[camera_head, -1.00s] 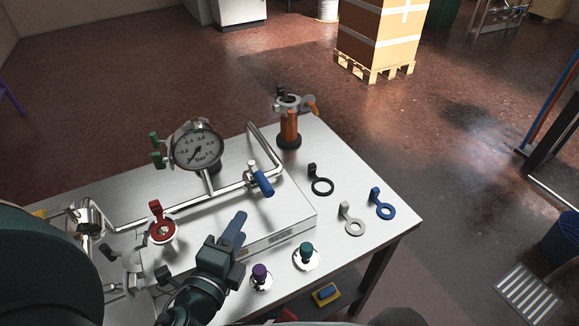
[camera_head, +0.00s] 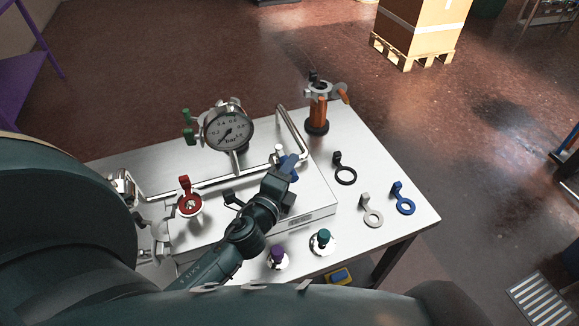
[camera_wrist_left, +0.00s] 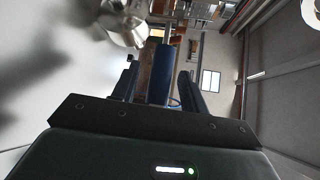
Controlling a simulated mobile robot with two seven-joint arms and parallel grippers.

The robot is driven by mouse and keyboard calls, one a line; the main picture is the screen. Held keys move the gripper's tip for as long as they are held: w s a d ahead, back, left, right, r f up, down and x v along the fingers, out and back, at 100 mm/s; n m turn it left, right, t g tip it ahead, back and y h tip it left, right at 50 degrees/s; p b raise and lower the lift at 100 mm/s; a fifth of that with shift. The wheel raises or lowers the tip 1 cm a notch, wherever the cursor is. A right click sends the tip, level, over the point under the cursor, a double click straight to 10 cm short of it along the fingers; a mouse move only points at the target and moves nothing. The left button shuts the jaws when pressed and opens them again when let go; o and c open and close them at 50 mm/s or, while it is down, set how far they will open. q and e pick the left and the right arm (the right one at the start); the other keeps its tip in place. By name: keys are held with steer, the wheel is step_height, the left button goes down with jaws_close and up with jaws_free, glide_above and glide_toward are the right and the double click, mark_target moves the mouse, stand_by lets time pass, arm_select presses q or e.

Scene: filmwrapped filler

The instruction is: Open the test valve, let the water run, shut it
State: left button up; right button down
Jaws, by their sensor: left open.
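A blue-handled valve (camera_head: 291,161) sits on the bright pipe at the right of the panel on the table. My left gripper (camera_head: 284,174) is at this handle, its fingers pointing along it. In the left wrist view the blue handle (camera_wrist_left: 160,75) stands between the two open fingers (camera_wrist_left: 158,90), and contact cannot be made out. A round pressure gauge (camera_head: 229,130) rises behind the pipe; its needle is too small to read surely. A red-handled valve (camera_head: 188,198) is at the left of the panel. My right gripper is not in view. No running water shows.
An orange-bodied post (camera_head: 318,112) stands at the table's back edge. A black ring tag (camera_head: 345,175), a grey one (camera_head: 371,212) and a blue one (camera_head: 404,202) lie at the right. Purple (camera_head: 278,256) and teal (camera_head: 323,239) knobs stand near the front edge.

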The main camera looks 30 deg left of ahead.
arm_select(q)
steer(key=shift+w, duration=0.35)
steer(key=shift+c, duration=0.2)
jaws_close()
